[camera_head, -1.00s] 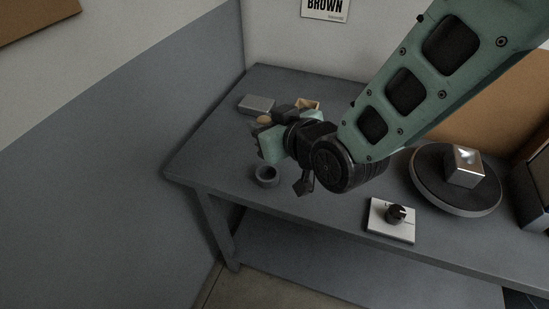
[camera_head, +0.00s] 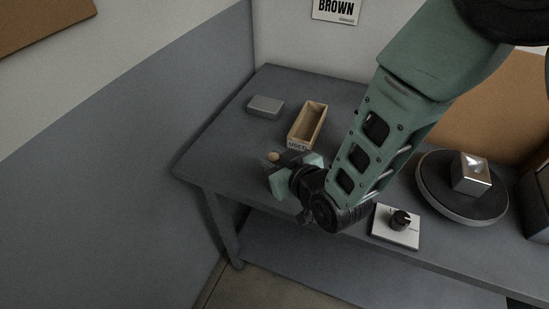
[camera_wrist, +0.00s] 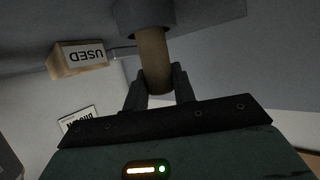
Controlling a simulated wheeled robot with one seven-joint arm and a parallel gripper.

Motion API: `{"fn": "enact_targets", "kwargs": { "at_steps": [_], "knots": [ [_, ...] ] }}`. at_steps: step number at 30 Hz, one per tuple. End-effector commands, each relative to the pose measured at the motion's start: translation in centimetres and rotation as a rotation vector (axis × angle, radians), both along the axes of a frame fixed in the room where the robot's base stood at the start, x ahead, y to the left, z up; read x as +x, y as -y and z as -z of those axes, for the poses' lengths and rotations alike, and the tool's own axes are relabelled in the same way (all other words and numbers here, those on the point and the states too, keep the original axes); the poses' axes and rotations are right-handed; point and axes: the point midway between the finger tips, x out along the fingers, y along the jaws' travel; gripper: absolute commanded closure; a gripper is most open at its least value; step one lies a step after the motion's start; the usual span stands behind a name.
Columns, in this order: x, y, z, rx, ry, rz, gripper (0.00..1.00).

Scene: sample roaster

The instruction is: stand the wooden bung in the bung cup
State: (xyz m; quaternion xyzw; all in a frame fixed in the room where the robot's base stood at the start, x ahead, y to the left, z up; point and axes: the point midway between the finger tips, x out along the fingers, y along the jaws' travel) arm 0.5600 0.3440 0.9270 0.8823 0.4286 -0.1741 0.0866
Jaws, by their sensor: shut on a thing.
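The wooden bung (camera_wrist: 154,62) is a tan cylinder, held between the two dark fingers of my gripper (camera_wrist: 159,84) in the wrist view. My gripper is shut on it. The bung cup (camera_wrist: 144,14) is a dark grey round cup at the top of that upside-down view. The bung's far end disappears at the cup's rim, seemingly inside it; how deep it sits is hidden. In the head view only the bung's rounded end (camera_head: 272,156) shows above my gripper (camera_head: 278,165). My gripper hides the cup there, near the table's left front corner.
An open wooden box marked USED (camera_head: 298,143) stands just behind my gripper. A grey block (camera_head: 266,106) lies at the back left. A white plate with a black knob (camera_head: 398,226) and a round dark turntable (camera_head: 458,206) bearing a metal cube are to the right.

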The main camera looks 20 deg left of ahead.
Motion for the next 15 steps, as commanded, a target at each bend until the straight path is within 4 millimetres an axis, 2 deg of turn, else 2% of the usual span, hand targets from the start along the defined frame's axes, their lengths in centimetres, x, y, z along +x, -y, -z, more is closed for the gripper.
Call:
{"fn": "enact_targets", "kwargs": {
  "at_steps": [7,8,9,15],
  "knots": [
    [0.01,0.02,0.47,-0.001,0.0,0.001,0.99],
    [0.01,0.02,0.3,-0.001,0.0,0.001,0.66],
    [0.01,0.03,0.27,-0.001,0.0,0.001,0.55],
    [0.01,0.04,0.27,-0.001,0.0,0.001,0.52]
  ]
}}
